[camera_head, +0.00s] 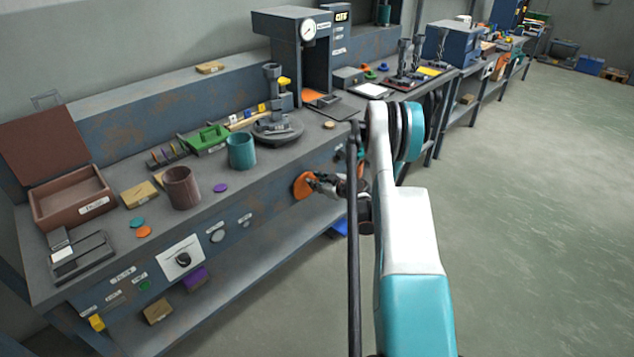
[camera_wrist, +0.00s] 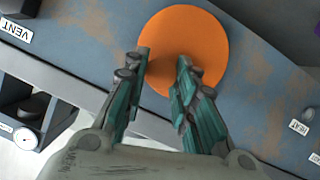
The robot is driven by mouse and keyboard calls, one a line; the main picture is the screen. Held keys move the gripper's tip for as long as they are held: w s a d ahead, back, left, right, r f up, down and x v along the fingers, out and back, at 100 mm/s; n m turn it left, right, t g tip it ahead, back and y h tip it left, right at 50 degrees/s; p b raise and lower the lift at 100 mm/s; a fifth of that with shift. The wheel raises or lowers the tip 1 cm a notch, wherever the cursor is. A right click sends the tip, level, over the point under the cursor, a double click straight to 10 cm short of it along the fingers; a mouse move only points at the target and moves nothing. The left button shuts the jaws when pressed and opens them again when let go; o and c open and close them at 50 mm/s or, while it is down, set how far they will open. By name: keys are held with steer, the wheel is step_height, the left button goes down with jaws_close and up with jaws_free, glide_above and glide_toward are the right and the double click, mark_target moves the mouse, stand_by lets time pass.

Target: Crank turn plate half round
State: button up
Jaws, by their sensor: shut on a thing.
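The crank shows as a round orange disc (camera_head: 304,186) on the front panel of the bench. In the wrist view the orange disc (camera_wrist: 200,35) fills the upper middle. My gripper (camera_head: 317,181) is at its right side in the head view. In the wrist view my gripper's two teal and grey fingers (camera_wrist: 164,60) lie over the disc, with a narrow gap between their tips. They are shut on the crank; the gripped part itself is not clearly visible. The dark round turn plate (camera_head: 276,140) lies flat on the bench top above the crank, with grey pieces on it.
A teal cup (camera_head: 241,152) and a brown cup (camera_head: 182,189) stand left of the plate. A press with a gauge (camera_head: 300,50) stands behind. The floor (camera_head: 530,200) at right is clear.

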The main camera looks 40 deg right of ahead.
steer(key=shift+d, duration=0.1)
steer(key=shift+w+d+f+m+y, duration=0.1)
steer(key=shift+d+f+m+y, duration=0.45)
steer(key=shift+m+y, duration=0.65)
steer(key=shift+s+d+f+m+y, duration=0.1)
steer(key=shift+d+f+m+y, duration=0.5)
steer(key=shift+m, duration=1)
steer(key=shift+w+d+f+m+y, duration=0.1)
steer(key=shift+d+f+m+y, duration=0.15)
steer(key=shift+f+m+y, duration=0.75)
steer(key=shift+r+m, duration=0.25)
steer(key=shift+m, duration=0.15)
steer(key=o, duration=1.1)
steer(key=shift+c, duration=0.2)
